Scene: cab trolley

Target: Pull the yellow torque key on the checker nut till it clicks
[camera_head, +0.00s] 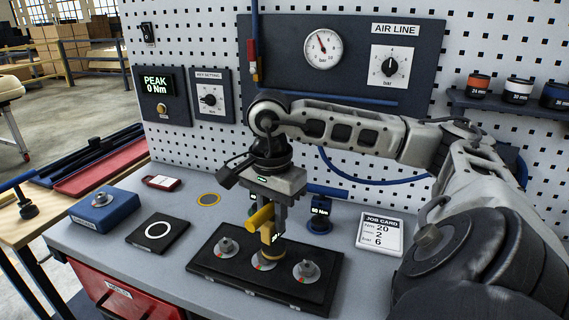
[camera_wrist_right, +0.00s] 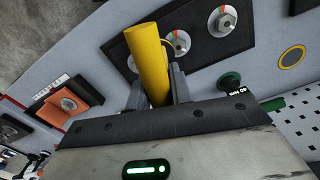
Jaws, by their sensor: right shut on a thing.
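My right gripper (camera_head: 266,212) points down over the black tray and is shut on the yellow torque key (camera_head: 260,217). The key's yellow grip also shows between the fingers in the right wrist view (camera_wrist_right: 151,62). Its lower brass-coloured end is at the middle nut of the black tray (camera_head: 205,263); I cannot tell if it is seated. The left nut (camera_head: 226,245) and right nut (camera_head: 306,270) stand free on discs. A blue block (camera_head: 104,212) with a nut on top stands at the left, its front label too small to read. The peak display (camera_head: 155,86) reads 0 Nm. My left gripper is not in view.
A black pad with a white ring (camera_head: 158,232) lies left of the tray. A blue 80 Nm piece (camera_head: 319,222) and the job card (camera_head: 380,236) stand behind and right. The pegboard (camera_head: 205,40) closes the back.

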